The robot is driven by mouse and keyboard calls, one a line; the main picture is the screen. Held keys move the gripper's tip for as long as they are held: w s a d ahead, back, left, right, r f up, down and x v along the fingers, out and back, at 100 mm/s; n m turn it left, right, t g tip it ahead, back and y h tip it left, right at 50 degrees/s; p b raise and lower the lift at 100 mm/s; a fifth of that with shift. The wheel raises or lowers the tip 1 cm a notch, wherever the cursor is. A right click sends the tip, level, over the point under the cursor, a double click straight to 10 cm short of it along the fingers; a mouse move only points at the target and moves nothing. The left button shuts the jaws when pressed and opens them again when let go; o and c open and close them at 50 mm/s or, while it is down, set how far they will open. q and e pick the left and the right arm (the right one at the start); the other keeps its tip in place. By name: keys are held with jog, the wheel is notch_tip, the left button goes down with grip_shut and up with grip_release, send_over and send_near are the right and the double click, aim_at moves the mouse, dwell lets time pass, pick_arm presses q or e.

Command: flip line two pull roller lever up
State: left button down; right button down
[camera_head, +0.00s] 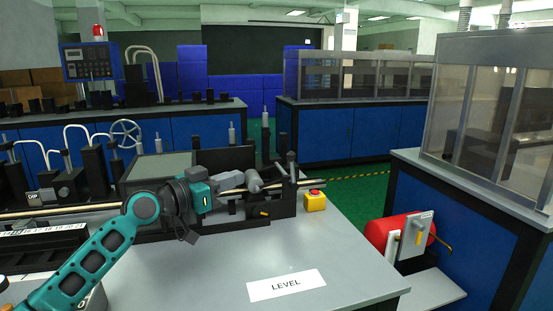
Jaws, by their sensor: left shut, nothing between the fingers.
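My left gripper (238,179) is at the middle of the view, in front of the black roller unit on the near bench. Its teal arm comes in from the lower left. It is shut with nothing held, and its tips point right. A grey cylindrical part (254,181), possibly the pull roller lever, sits right at the tips; I cannot tell whether they touch. The black roller unit (262,212) stands under it, with a small yellow-orange mark on its front. The gripper hides part of the unit. My right gripper is not in view.
A yellow box with a red button (315,201) stands right of the unit. A metal rod (60,210) runs along the bench. A red cylinder (392,232) is at the right.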

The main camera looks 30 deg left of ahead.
pick_arm(q)
jog(key=p+x, duration=0.2)
jog(key=x, duration=1.2)
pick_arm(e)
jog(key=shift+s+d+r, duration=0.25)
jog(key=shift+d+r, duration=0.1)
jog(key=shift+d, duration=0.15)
pick_arm(q)
jog(key=shift+a+r, duration=0.1)
